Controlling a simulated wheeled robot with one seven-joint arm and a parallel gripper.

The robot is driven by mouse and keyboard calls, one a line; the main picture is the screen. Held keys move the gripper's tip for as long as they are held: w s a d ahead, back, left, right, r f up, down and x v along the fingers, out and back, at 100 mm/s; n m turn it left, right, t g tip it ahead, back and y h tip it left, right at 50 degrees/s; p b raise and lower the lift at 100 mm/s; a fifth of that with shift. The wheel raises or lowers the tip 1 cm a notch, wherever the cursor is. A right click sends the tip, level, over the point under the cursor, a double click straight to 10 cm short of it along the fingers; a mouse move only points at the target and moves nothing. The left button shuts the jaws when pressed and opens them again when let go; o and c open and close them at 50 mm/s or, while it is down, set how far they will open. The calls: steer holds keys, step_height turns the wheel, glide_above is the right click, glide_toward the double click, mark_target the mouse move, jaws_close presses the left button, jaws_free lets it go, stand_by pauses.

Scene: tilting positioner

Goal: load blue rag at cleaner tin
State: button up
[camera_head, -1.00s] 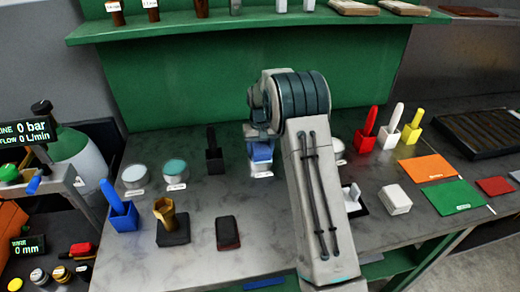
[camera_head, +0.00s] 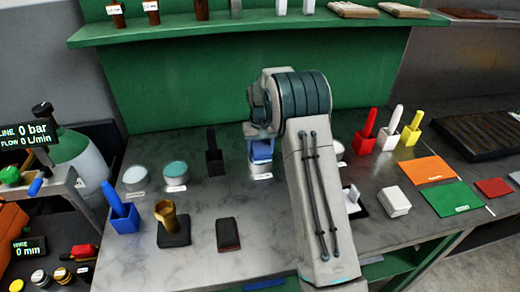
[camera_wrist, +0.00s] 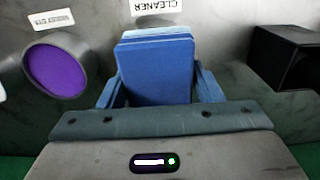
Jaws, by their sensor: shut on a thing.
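My gripper (camera_wrist: 157,88) is shut on the blue rag (camera_wrist: 157,68), a folded blue block between its two fingers in the wrist view. In the head view the blue rag (camera_head: 261,151) shows below my wrist, over the middle of the bench. A white label (camera_wrist: 165,6) reading CLEANER lies just beyond the rag in the wrist view. The cleaner tin (camera_head: 261,168) shows only in part directly under the rag in the head view. The rag hides the tin in the wrist view, and I cannot tell whether they touch.
A white-lidded tin (camera_head: 135,176) and a teal-lidded tin (camera_head: 175,172) stand left. A black holder (camera_head: 214,160) is close by on the left. Red (camera_head: 364,140), white and yellow holders stand right. A green shelf (camera_head: 260,22) spans above.

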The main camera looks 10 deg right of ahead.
mark_target(260, 145)
steer(key=shift+r+p, duration=1.35)
steer(key=shift+r, duration=1.4)
